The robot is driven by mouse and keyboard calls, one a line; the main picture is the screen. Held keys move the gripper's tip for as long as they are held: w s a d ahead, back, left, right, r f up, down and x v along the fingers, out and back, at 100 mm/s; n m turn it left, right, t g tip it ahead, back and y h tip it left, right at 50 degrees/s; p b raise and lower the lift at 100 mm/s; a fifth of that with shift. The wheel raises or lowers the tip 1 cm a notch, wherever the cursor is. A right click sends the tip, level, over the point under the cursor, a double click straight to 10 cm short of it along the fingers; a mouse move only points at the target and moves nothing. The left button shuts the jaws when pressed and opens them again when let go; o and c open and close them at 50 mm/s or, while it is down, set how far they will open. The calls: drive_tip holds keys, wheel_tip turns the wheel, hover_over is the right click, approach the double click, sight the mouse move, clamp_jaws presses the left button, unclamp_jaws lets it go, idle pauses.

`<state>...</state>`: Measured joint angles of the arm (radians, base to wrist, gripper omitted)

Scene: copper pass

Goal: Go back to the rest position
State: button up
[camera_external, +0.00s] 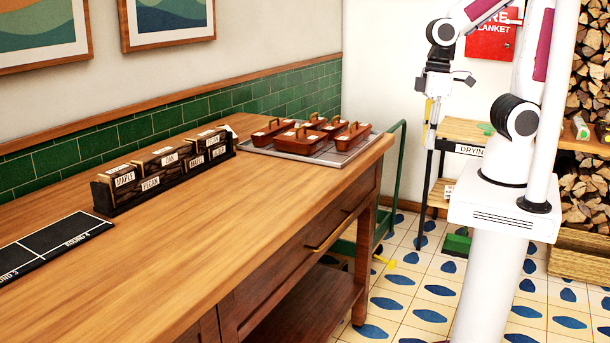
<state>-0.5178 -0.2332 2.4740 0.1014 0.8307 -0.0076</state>
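My gripper (430,118) hangs pointing down at the upper right. It is beyond the right end of the wooden counter (235,235) and in front of the pale wall. It is clear of the counter and the things on it. A narrow yellowish strip shows along the gripper; I cannot tell whether it is part of the gripper or something held. The fingers are too small to tell whether they are open or shut.
Several labelled wood blocks (150,184) stand in a black rack on the counter. Several brown lidded dishes (273,130) sit on a metal tray (345,156). A black mat (45,247) lies at the left. A wooden shelf rack (463,130) stands near my gripper.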

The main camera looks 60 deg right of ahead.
drive_tip(key=w+d+r+m+t+h, duration=0.1)
drive_tip(key=d+r+m+t, duration=0.4)
drive_tip(key=d+r, duration=0.6)
drive_tip(key=d, duration=0.3)
drive_tip(key=shift+w+d, duration=0.15)
